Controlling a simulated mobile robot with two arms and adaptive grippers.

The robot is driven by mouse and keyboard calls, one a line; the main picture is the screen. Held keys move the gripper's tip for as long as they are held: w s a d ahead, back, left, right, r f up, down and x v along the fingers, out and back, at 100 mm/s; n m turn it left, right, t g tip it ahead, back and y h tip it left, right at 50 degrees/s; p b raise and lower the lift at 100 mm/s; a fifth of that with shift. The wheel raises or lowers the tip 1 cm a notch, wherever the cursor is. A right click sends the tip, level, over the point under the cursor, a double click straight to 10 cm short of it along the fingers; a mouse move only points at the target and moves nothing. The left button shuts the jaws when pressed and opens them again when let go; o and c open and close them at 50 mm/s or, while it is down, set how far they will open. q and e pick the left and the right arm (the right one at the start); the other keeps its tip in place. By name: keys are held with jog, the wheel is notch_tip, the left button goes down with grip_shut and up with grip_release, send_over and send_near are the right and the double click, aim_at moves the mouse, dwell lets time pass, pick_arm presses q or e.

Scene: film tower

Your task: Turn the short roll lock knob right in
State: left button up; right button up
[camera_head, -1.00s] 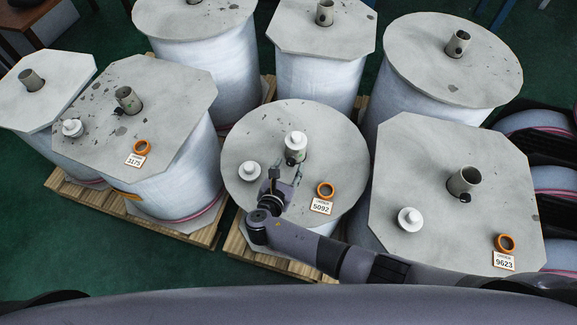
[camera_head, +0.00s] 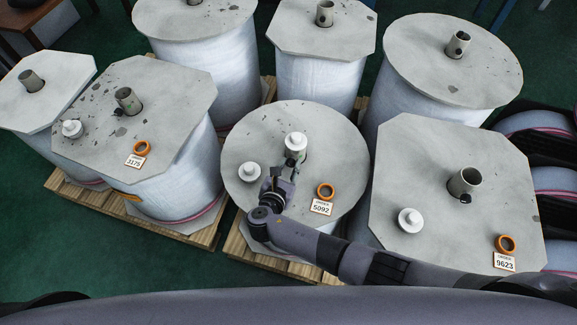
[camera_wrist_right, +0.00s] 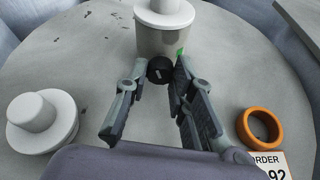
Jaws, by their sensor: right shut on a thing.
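The roll labelled 5092 (camera_head: 241,181) has a round grey top with a short core tube (camera_wrist_right: 165,43) and a white plug (camera_head: 296,143) in it. The black lock knob (camera_wrist_right: 160,69), with a light line on its face, sits low on the tube's near side. A small green mark shows beside it on the tube. My right gripper (camera_wrist_right: 161,71) has its fingertips on both sides of the knob and is shut on it. In the head view my right gripper (camera_head: 289,165) hides the knob. My left gripper is not in view.
A loose white plug (camera_head: 249,172) and an orange ring (camera_head: 325,191) lie on the same top, left and right of my gripper. Taller rolls stand close by, labelled 3175 (camera_head: 172,92) and 9623 (camera_head: 430,160). Green floor (camera_head: 130,260) is clear at front left.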

grip_shut()
jog(key=shift+m+y, duration=0.3)
jog(key=shift+m, duration=0.1)
jog(key=shift+d+f+m+t+y+b, duration=0.15)
jog(key=shift+m+t+y+b, duration=0.15)
jog(key=shift+m+y+b, duration=0.6)
jog(key=shift+m+b, duration=0.45)
jog(key=shift+m, duration=0.25)
jog(key=shift+m+t+y+b, duration=0.3)
jog(key=shift+t+b, duration=0.05)
jog(key=shift+t, duration=0.05)
jog(key=shift+d, duration=0.1)
